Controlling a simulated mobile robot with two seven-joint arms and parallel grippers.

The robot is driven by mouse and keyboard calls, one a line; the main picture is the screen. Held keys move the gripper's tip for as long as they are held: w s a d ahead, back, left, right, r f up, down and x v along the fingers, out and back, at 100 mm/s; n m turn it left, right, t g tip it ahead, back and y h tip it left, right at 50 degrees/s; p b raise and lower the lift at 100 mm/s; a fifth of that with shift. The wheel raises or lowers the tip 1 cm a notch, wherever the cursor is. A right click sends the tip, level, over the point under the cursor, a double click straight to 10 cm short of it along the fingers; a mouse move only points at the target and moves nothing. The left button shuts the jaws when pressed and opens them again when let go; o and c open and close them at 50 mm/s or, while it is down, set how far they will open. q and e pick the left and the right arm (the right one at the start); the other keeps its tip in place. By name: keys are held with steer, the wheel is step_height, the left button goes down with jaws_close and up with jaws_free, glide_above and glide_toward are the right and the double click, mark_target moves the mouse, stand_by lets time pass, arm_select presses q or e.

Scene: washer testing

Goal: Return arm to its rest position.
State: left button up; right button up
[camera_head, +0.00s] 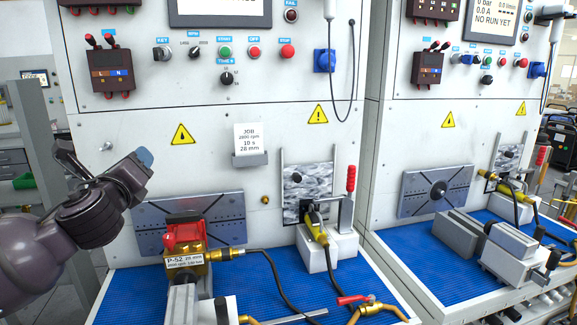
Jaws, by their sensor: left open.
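My left arm comes in from the left edge, and its dark gripper (104,154) is raised in front of the left test bench's white panel (115,175). The gripper is open and empty, with its fingers spread apart and a blue pad showing on the right one. It is left of and above the pump (184,245), which has a red top, a brass body and a label reading P-52. The gripper appears apart from the pump. My right gripper is not in view.
The blue mat (140,290) carries a red-handled clamp (349,190), hoses and a brass valve (372,308). A job card (251,140) sits in a panel holder. A second, similar bench (455,110) stands at the right. A grey post (32,125) stands behind my arm.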

arm_select(q)
steer(key=s+d+f+n+g, duration=0.1)
steer(key=s+f+n+g, duration=0.45)
steer(key=f, duration=0.75)
steer(key=s+d+f+n+g, duration=0.1)
steer(key=s+f+n+g, duration=0.1)
steer(key=s+f+n, duration=0.9)
steer(key=s+f+n+g+h, duration=0.1)
steer(key=s+f+n+g, duration=0.3)
steer(key=s+f+n, duration=0.45)
steer(key=s+f+n+g, duration=0.35)
steer(key=s+f, duration=0.25)
steer(key=s, duration=0.6)
steer(key=w+f+t, duration=0.6)
steer(key=f+t, duration=0.1)
steer(key=f, duration=0.4)
steer(key=shift+w+m+h, duration=0.4)
steer(key=shift+m, duration=0.05)
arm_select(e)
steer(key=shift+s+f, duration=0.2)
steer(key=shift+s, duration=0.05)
arm_select(q)
steer(key=shift+d, duration=0.1)
steer(key=shift+c, duration=0.3)
